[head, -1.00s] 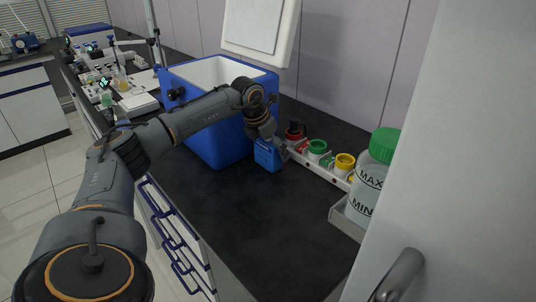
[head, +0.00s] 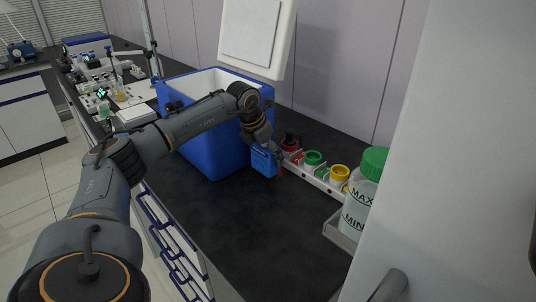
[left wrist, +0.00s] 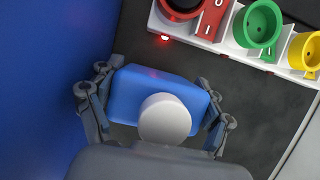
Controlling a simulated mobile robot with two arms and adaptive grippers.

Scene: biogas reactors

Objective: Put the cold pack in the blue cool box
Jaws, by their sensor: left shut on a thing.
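The cold pack (head: 265,163) is a small blue block beside the front right side of the cool box. In the left wrist view the cold pack (left wrist: 150,92) has a round white cap and sits between both fingers. My left gripper (head: 262,148) is shut on it; the fingers also show in the left wrist view (left wrist: 156,105). The blue cool box (head: 213,140) stands open on the dark bench, its white lid (head: 257,37) raised behind. Its blue wall fills the left of the left wrist view (left wrist: 45,80). My right gripper is out of view.
A white rack (head: 315,175) with red, green and yellow round holders stands right of the cold pack. A green-capped bottle (head: 363,195) stands in a tray further right. A pale panel fills the right side. The bench front (head: 245,220) is clear.

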